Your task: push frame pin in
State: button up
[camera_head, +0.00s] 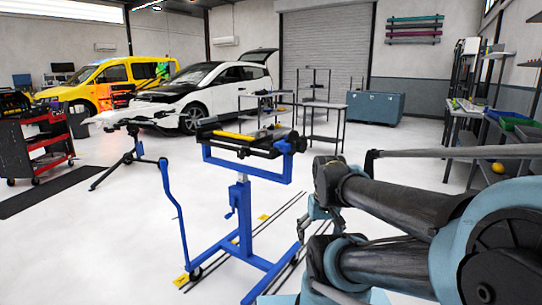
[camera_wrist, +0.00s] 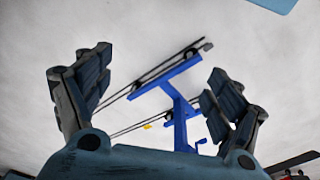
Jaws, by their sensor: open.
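A blue wheeled stand (camera_head: 243,205) stands on the floor in the middle of the head view. Its upper frame (camera_head: 250,165) carries a dark rail assembly with a yellow bar (camera_head: 233,135) and a blue-and-black knob (camera_head: 290,143) at the right end. I cannot make out the frame pin. My gripper (camera_wrist: 160,82) is open, with nothing between its fingers. In the wrist view the stand's blue base (camera_wrist: 165,78) shows beyond and between the fingers, apart from them. In the head view my gripper is partly hidden by my arm, right of the stand.
A red tool cart (camera_head: 35,150) and a black support stand (camera_head: 125,160) are at the left. A white car (camera_head: 215,85) and yellow van (camera_head: 105,80) are behind. Small tables (camera_head: 325,108) and a teal chest (camera_head: 375,107) stand farther back. Floor rails run under the stand.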

aim_at(276, 151)
jog(key=shift+s+r, duration=0.15)
jog(key=c, duration=0.4)
jog(key=r+n, duration=0.2)
jog(key=shift+w+a+r, duration=0.15)
jog(key=shift+w+r, duration=0.25)
jog(key=c, duration=0.9)
jog(key=w+r+n, duration=0.2)
jog(key=w+a+r+n, duration=0.1)
jog(key=r+n, duration=0.1)
jog(key=shift+w+r+h, duration=0.3)
jog(key=shift+w, duration=0.1)
grip_shut()
jog(key=w+a+r+n+t+h, duration=0.1)
jog(key=w+a+r+n+h, duration=0.1)
jog(key=w+a+r+n, duration=1.85)
jog(key=w+d+f+n, duration=0.2)
jog(key=w+d+f, duration=0.2)
jog(key=f, duration=0.5)
jog(key=shift+w+d+f, duration=0.25)
jog(key=shift+w+d, duration=0.15)
jog(key=shift+d, duration=1)
